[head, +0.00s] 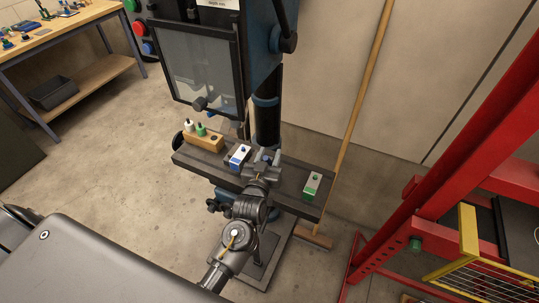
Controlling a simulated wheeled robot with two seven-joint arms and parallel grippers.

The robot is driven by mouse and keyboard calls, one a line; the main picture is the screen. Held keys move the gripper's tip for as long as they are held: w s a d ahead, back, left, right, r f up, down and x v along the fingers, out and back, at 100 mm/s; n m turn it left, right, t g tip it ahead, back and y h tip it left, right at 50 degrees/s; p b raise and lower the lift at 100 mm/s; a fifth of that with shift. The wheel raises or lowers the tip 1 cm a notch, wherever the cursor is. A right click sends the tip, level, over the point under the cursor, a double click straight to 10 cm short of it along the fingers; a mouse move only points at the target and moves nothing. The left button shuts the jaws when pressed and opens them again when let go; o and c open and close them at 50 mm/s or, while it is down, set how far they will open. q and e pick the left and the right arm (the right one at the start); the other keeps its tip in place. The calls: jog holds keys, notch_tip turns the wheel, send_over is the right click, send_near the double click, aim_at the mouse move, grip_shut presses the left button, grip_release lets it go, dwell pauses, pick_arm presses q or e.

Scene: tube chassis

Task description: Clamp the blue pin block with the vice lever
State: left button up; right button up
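The blue pin block (240,156), pale with blue marking, stands on the dark drill press table (291,204), left of my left gripper. My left gripper (265,160) is over the middle of that table, just right of the block. A small bluish part shows at its tip; I cannot tell what it is or whether the fingers are open. I cannot make out the vice or its lever; my gripper and wrist cover that part of the table. My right gripper is not in view.
A similar block with green marking (312,186) stands at the table's right. A wooden holder (208,142) with small bottles is at the left. The drill press column (267,122) and clear guard (203,75) rise behind. A broom (362,95) leans behind; a red frame (440,170) stands right.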

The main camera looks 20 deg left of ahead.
pick_arm(q)
grip_shut()
jog(key=shift+s+f+b, duration=0.2)
jog(key=shift+f+b, duration=0.1)
jog(key=shift+b, duration=0.25)
jog(key=s+f+t+b, duration=0.1)
jog(key=t+b, duration=0.1)
jog(key=b, duration=0.2)
jog(key=s+f+n+t+y+b, duration=0.1)
jog(key=t+b, duration=0.1)
jog(key=b, duration=0.3)
jog(key=s+f+t+b, duration=0.1)
jog(key=s+t+b, duration=0.1)
jog(key=b, duration=0.3)
jog(key=shift+s+a+f+n+y, duration=0.1)
jog(key=shift+f+n+y, duration=0.05)
jog(key=shift+n+y, duration=0.15)
jog(key=shift+s+t+b, duration=0.1)
jog(key=shift+t+b, duration=0.2)
jog(key=shift+b, duration=0.1)
grip_release()
